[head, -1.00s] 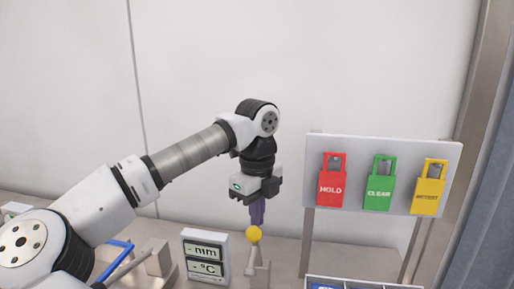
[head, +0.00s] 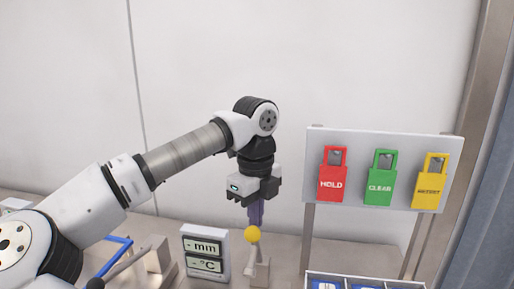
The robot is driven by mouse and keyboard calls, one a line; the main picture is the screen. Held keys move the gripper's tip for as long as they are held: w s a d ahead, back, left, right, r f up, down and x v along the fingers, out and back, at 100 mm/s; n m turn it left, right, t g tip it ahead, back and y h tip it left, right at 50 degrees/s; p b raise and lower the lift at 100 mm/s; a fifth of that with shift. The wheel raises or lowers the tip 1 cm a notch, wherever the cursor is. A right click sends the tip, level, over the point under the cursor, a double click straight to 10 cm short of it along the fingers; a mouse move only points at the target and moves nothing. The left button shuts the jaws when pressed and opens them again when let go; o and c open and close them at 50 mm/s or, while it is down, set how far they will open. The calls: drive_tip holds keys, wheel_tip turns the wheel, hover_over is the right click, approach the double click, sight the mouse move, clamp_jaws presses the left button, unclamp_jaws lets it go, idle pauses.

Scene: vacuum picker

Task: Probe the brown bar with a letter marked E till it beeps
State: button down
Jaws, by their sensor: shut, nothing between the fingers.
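No brown bar with a letter E shows in the head view. My gripper (head: 255,221) points straight down near the middle, with its purple fingers shut and nothing between them. The fingertips are just above, or in front of, a yellow ball (head: 252,234) on a small beige stand (head: 257,268); I cannot tell whether they touch it. A white display unit (head: 205,252) stands to the left of the ball, with "- mm" and "- °C" on its two screens.
A panel (head: 384,140) at the right carries red HOLD, green CLEAR and yellow tags. A tray with blue items (head: 345,273) is cut off at the bottom edge. A blue frame (head: 117,252) and a beige block (head: 157,254) lie at the lower left, partly behind my arm.

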sight(252, 228)
drive_tip(key=shift+s+a+f+b, duration=0.15)
drive_tip(key=shift+s+f+b, duration=0.2)
drive_tip(key=shift+s, duration=0.35)
drive_tip(key=shift+s+a+f+b, duration=0.1)
drive_tip(key=shift+s+f+b, duration=0.1)
drive_tip(key=shift+s+b, duration=0.25)
drive_tip(key=shift+s+a+f+b, duration=0.1)
drive_tip(key=shift+s+f+b, duration=0.1)
drive_tip(key=shift+s+b, duration=0.15)
drive_tip(key=shift+s+f, duration=0.15)
drive_tip(key=shift+s+a+f+b, duration=0.1)
drive_tip(key=shift+s+f+b, duration=0.3)
drive_tip(key=shift+s+b, duration=0.35)
drive_tip(key=shift+f, duration=0.1)
drive_tip(key=shift+s+a+f+b, duration=0.2)
drive_tip(key=shift+s+f+b, duration=0.35)
drive_tip(key=shift+s+b, duration=0.2)
